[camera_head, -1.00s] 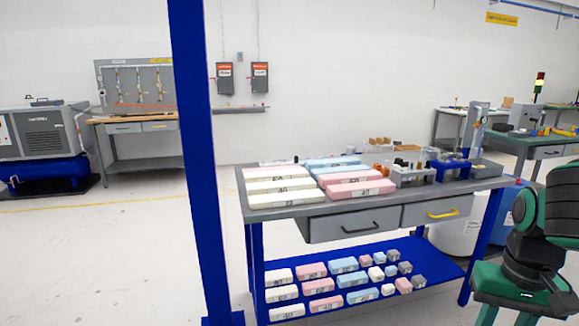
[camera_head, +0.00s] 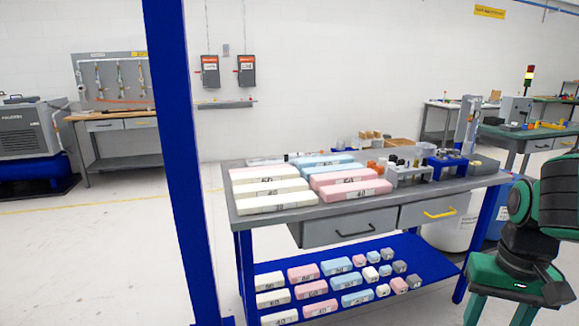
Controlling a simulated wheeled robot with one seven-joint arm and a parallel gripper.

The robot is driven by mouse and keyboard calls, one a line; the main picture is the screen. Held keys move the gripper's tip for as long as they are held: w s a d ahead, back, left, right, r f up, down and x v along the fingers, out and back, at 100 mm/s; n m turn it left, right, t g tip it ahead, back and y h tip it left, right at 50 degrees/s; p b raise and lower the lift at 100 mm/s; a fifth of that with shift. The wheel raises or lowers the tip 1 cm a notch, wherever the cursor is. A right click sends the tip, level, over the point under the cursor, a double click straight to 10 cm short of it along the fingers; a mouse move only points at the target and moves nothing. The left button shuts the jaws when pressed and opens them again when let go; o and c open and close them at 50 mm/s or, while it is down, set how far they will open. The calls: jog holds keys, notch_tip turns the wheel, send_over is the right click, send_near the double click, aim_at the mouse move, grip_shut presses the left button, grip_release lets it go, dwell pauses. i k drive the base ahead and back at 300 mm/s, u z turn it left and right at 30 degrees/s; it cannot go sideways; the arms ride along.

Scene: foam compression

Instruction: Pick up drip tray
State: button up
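I cannot make out a drip tray for certain in this view. The workbench (camera_head: 270,218) stands ahead with a grey top, and any tray on it is too small or hidden to tell. My arm shows at the right edge in green and black.
White, pink and blue foam blocks (camera_head: 350,190) cover the left of the benchtop, and a grey fixture (camera_head: 408,176) and a blue fixture (camera_head: 446,164) stand at its right. Smaller blocks lie on the blue lower shelf (camera_head: 420,290). A blue post (camera_head: 178,150) rises at left. The left floor is clear.

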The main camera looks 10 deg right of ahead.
aim_at(287, 158)
jog(key=z, duration=0.2)
jog(key=k, duration=0.45)
jog(key=z, duration=0.1)
jog(key=i, duration=1.9)
